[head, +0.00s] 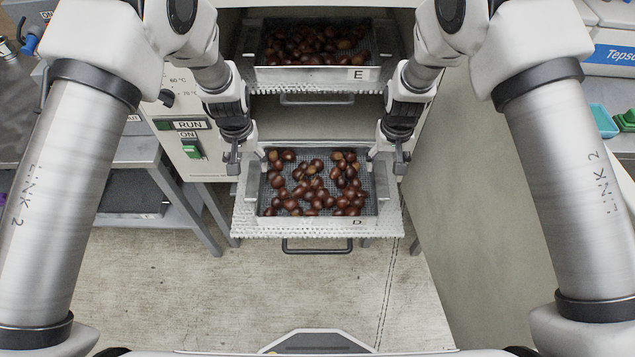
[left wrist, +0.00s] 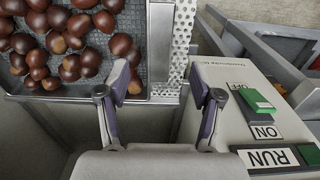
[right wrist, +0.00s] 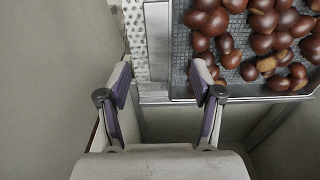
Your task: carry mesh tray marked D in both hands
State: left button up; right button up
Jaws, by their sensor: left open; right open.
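The mesh tray marked D (head: 310,222) holds many brown chestnuts and sits on a pulled-out perforated shelf (head: 270,232) below the tray marked E. My left gripper (head: 236,165) is at the tray's left side, jaws open. In the left wrist view, the tray's side wall (left wrist: 160,50) runs in line with the gap between the fingers. My right gripper (head: 394,164) is at the right side, also open. In the right wrist view, the tray's wall (right wrist: 157,45) lines up with its finger gap. I cannot tell whether any finger touches the tray.
Tray E (head: 310,74), also with chestnuts, sits higher in the cabinet. A control panel with RUN and ON labels (head: 190,124) stands close left of my left gripper. A grey panel (head: 480,190) stands to the right. The floor in front (head: 230,290) is clear.

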aim_at(253, 179)
pick_arm(q)
jog(key=f, duration=0.7)
jog(key=shift+w+f, duration=0.25)
pick_arm(e)
jog(key=f, duration=0.7)
jog(key=shift+w+f, duration=0.2)
jog(key=shift+f, duration=0.05)
pick_arm(q)
jog(key=shift+w+d+f, duration=0.1)
jog(key=shift+f, duration=0.15)
pick_arm(e)
jog(key=shift+w+d+f, duration=0.1)
jog(key=shift+f, duration=0.15)
pick_arm(q)
grip_shut()
pick_arm(e)
grip_shut()
pick_arm(q)
jog(key=shift+r, duration=0.1)
pick_arm(e)
jog(key=shift+r, duration=0.1)
